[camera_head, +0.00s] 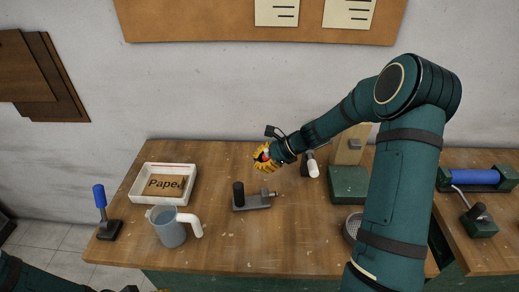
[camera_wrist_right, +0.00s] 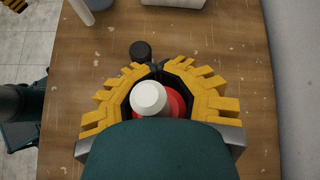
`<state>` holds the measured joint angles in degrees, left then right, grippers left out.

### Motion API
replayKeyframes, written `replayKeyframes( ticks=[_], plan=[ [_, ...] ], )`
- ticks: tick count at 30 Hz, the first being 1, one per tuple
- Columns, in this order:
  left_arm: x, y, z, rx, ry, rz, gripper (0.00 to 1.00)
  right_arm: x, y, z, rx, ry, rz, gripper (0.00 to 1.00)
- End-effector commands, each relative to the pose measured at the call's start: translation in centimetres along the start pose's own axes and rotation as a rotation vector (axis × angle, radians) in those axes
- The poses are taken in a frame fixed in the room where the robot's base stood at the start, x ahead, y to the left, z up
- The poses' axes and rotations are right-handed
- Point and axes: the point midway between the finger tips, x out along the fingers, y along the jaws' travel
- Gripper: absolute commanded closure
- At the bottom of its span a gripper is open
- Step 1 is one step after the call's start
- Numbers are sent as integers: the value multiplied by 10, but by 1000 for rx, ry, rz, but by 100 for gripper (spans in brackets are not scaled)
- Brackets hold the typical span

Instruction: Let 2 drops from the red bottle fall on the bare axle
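My right gripper (camera_head: 266,159) is shut around the red bottle (camera_head: 262,153), above the table and behind the axle block. In the right wrist view its yellow fingers (camera_wrist_right: 160,88) close around the bottle from both sides. The bottle's white cap (camera_wrist_right: 149,97) and a little red body (camera_wrist_right: 177,103) show; fingers hide the rest. A grey block (camera_head: 254,203) on the table carries a dark upright cylinder (camera_head: 239,193) and a short stub at its right end, apparently the bare axle (camera_head: 273,194).
A blue-handled tool (camera_head: 101,208) is at the left edge. A white-tipped object (camera_head: 312,168) and green stand (camera_head: 347,184) are right. The table front centre is clear.

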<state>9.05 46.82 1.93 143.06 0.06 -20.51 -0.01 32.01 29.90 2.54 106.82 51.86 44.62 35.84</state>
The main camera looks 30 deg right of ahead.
Motion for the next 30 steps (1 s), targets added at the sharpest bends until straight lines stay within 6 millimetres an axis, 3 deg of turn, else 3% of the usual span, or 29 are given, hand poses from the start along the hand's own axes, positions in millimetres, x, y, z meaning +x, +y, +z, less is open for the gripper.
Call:
replayKeyframes(
  ticks=[8, 30],
  plan=[
    [17, -7, 2, -2, 2, -1, 56, 9, 3, -17, -65, 70, -20, 100],
    [93, -32, 13, -1, -2, -16, 56, 36, -3, -84, -349, 418, -163, 100]
  ],
)
